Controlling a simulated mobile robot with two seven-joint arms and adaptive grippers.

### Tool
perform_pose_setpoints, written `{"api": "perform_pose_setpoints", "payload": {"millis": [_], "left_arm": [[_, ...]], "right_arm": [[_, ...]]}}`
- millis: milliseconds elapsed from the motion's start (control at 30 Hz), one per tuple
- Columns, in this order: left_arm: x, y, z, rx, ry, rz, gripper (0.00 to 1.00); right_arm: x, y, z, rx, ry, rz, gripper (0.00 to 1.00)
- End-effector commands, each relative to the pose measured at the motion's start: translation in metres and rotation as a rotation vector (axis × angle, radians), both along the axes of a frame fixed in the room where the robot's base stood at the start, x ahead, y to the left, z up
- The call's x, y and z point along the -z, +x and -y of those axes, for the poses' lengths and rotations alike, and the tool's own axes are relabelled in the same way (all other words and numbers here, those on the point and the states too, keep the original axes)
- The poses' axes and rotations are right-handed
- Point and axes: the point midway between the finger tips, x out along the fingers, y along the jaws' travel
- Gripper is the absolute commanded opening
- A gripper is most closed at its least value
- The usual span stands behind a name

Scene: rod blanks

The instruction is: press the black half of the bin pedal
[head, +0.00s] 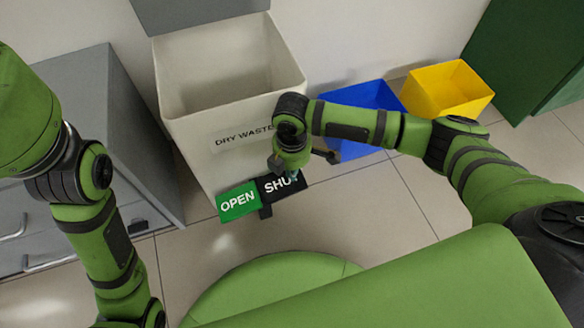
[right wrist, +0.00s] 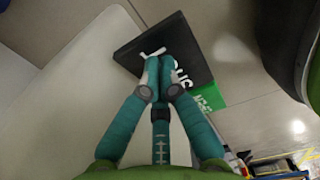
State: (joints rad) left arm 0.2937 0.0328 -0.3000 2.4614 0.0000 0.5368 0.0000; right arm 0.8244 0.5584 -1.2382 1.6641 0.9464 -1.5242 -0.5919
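The pedal sits at the foot of a white bin (head: 200,165) labelled DRY WASTE. Its black half (head: 268,187), marked SHUT, is to the right of its green half (head: 238,204), marked OPEN. My right gripper (head: 294,177) points down over the black half and hides part of its lettering. In the right wrist view the teal fingers (right wrist: 160,60) meet at their tips in front of the black half (right wrist: 192,42), with nothing between them. I cannot tell whether they touch it. The green half (right wrist: 210,97) lies beyond. My left gripper is out of the head view.
The bin's grey lid (head: 190,12) stands raised and the bin is open. A blue bin (head: 352,148) and a yellow bin (head: 447,88) stand to the right. A grey drawer cabinet (head: 85,120) stands close on the left. The floor right of the pedal is clear.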

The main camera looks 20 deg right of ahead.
Motion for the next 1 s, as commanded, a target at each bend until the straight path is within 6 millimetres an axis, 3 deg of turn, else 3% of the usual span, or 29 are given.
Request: {"api": "perform_pose_setpoints", "payload": {"millis": [800,1000], "left_arm": [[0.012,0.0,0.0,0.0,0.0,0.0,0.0],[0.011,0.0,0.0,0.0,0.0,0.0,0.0]], "right_arm": [[0.035,-0.001,0.0,0.0,-0.001,-0.002,0.0],[0.033,0.0,0.0,-0.001,0.0,-0.001,0.0]]}}
